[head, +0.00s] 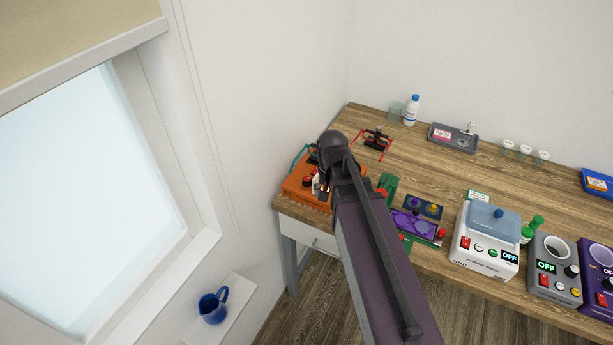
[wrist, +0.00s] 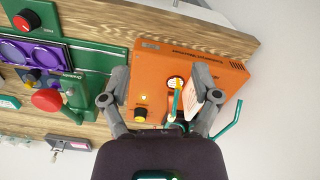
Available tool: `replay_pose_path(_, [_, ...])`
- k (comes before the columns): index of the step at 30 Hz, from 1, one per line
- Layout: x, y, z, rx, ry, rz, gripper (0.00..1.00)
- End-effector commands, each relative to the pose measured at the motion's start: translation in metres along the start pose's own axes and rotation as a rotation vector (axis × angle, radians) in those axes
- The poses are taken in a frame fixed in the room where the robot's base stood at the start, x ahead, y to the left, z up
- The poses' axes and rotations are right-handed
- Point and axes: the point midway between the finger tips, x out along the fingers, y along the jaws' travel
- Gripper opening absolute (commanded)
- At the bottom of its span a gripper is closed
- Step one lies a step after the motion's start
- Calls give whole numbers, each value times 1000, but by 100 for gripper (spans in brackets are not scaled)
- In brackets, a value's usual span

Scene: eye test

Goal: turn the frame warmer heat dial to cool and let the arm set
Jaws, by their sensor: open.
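An orange box (head: 293,189) sits at the table's left end, partly hidden by my arm; it also fills the middle of the wrist view (wrist: 205,68). Its printing is too small to read, so I cannot confirm it is the frame warmer. A teal eyeglass frame arm (wrist: 229,119) sticks out by the box. My gripper (wrist: 165,88) is open over the box, its fingers apart, with the dial between them, nearer the left finger.
A green device with a red knob (wrist: 46,98) and a purple tray (wrist: 30,52) stand close beside the box. A red eyeglass frame (head: 376,141) lies behind. White (head: 484,248), grey (head: 554,283) and purple devices stand right. The table's back middle is mostly clear.

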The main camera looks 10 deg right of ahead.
Motion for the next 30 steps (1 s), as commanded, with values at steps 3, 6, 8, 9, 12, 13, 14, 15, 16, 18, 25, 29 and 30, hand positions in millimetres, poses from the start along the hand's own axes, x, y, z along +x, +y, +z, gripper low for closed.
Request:
replay_pose_path(3, [-12, -16, -28, 149, -3, 2, 80])
replay_pose_path(6, [-19, -28, -46, 281, -5, 4, 80])
replay_pose_path(8, [-23, -36, -57, 360, -7, 6, 80])
replay_pose_path(9, [-26, -41, -64, 412, -7, 7, 80])
replay_pose_path(12, [-32, -53, -82, 544, -9, 10, 80])
replay_pose_path(13, [-34, -56, -88, 583, -10, 11, 80])
replay_pose_path(14, [-37, -60, -93, 622, -10, 12, 80])
replay_pose_path(15, [-39, -65, -100, 674, -11, 13, 80])
replay_pose_path(16, [-41, -69, -104, 712, -11, 14, 80])
replay_pose_path(18, [-45, -76, -114, 793, -12, 17, 80])
replay_pose_path(25, [-52, -92, -134, 970, -13, 22, 80])
replay_pose_path(29, [-52, -94, -136, 1004, -13, 23, 80])
replay_pose_path(30, [-52, -94, -136, 1007, -13, 23, 80])
